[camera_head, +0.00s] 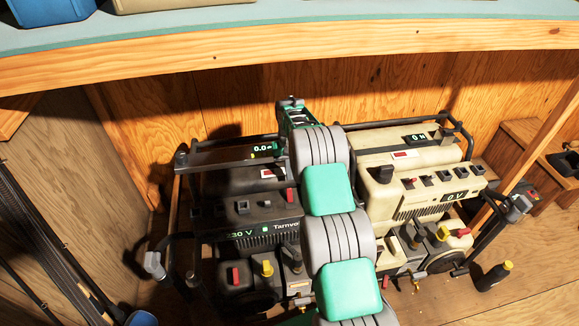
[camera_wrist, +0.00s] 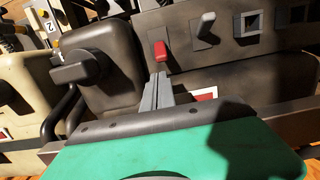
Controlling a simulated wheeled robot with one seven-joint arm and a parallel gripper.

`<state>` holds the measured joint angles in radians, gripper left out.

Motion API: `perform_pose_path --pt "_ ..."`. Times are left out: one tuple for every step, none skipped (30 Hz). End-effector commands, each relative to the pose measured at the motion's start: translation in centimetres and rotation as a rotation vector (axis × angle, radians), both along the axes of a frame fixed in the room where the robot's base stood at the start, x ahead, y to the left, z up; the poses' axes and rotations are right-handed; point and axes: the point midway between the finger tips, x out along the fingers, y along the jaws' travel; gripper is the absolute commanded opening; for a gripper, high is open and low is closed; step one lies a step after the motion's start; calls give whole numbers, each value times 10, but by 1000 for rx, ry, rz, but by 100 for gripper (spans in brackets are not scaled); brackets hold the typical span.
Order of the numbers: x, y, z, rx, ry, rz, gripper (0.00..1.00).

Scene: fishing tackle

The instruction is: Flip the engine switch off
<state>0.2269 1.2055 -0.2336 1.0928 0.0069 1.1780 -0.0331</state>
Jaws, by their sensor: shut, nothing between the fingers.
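The dark generator (camera_head: 250,225) stands left of centre in the head view, with a lit "230 V" display (camera_head: 243,235). A red switch lever (camera_head: 290,195) stands at the right end of its panel, beside my arm. In the wrist view the red lever (camera_wrist: 160,52) is just beyond the tips of my gripper (camera_wrist: 158,76). The grey fingers are shut and empty. Tips and lever look very close; I cannot tell whether they touch. In the head view my arm hides the fingers.
A beige generator (camera_head: 425,190) with a "0 V" display stands close on the right. Grey-black frame bars (camera_head: 466,128) surround both. A wooden shelf (camera_head: 300,50) crosses above. A dark bottle (camera_head: 495,277) stands on the floor at right, and rods (camera_head: 45,245) lean at left.

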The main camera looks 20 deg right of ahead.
Motion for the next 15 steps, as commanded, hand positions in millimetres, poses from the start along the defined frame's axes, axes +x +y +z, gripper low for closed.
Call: perform_pose_path --pt "-1 0 -11 0 2 0 0" --pt "-2 0 -16 0 1 0 0" --pt "-2 0 -22 0 0 0 0" --pt "-3 1 -26 0 0 0 0" --pt "-3 1 -30 0 0 0 0" --pt "-3 1 -34 0 0 0 0" --pt "-4 1 -36 0 0 0 0" --pt "-4 1 -38 0 -1 0 0" --pt "-4 1 -39 0 -1 0 0" --pt "-4 1 -40 0 -1 0 0" --pt "-4 1 -40 0 -1 0 0" --pt "-4 1 -40 0 -2 0 0" --pt "-4 1 -40 0 -2 0 0" --pt "-4 1 -40 0 -2 0 0" --pt "-4 1 -40 0 -1 0 0"
